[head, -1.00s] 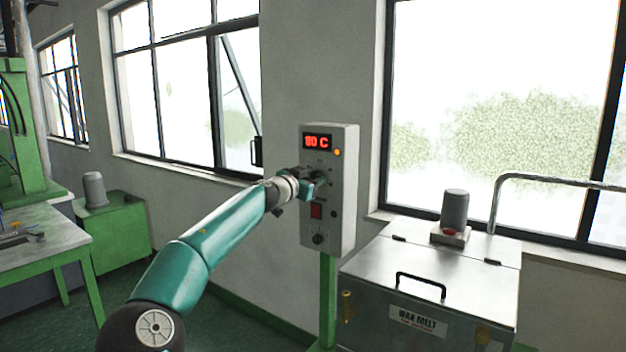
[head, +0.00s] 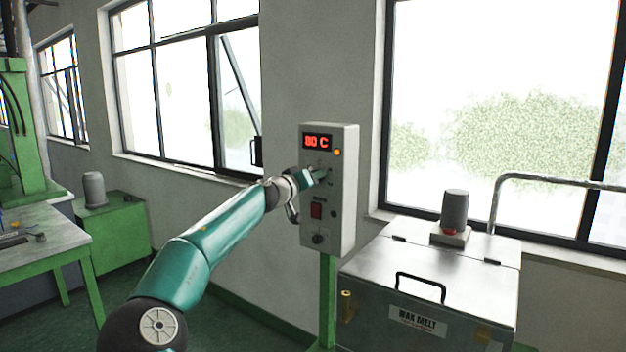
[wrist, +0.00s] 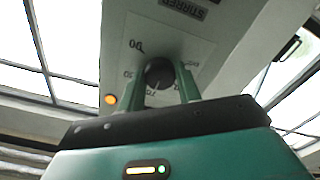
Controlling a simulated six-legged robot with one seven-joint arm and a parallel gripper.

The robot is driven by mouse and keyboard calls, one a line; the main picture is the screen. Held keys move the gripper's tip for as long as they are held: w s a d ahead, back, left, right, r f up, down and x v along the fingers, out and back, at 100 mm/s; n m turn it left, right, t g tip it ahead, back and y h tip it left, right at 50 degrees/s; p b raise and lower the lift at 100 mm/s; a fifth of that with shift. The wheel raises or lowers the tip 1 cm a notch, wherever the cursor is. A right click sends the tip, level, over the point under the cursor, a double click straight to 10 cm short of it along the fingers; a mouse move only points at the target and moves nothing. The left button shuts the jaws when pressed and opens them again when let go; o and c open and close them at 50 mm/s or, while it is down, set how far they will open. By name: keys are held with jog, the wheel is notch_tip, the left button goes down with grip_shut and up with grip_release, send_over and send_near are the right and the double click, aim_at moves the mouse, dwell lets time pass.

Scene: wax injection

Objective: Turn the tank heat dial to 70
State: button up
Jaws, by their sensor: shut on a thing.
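The grey control box (head: 343,225) stands on a green post in the head view. Its red display (head: 317,142) appears to read 80 C. The tank heat dial is hidden behind my gripper (head: 322,175) in the head view. In the wrist view the black round dial (wrist: 158,74) sits on a pale plate with printed marks, which are blurred and partly hidden. My gripper (wrist: 162,80) is shut on the dial, one finger on each side. I cannot read exactly where the pointer stands.
A red switch (head: 316,211) and a lower black knob (head: 318,238) are below my gripper on the box. The steel wax melt tank (head: 370,280) stands at the right. A green bench (head: 50,235) is at the left, and windows line the wall.

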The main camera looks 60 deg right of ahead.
jog(key=shift+n, duration=0.3)
jog(key=o, duration=1)
jog(key=shift+c, duration=0.2)
jog(key=shift+a, duration=0.15)
jog(key=w+a, duration=0.2)
jog(key=a, duration=1.1)
jog(key=shift+a, duration=0.2)
jog(key=shift+w, duration=0.1)
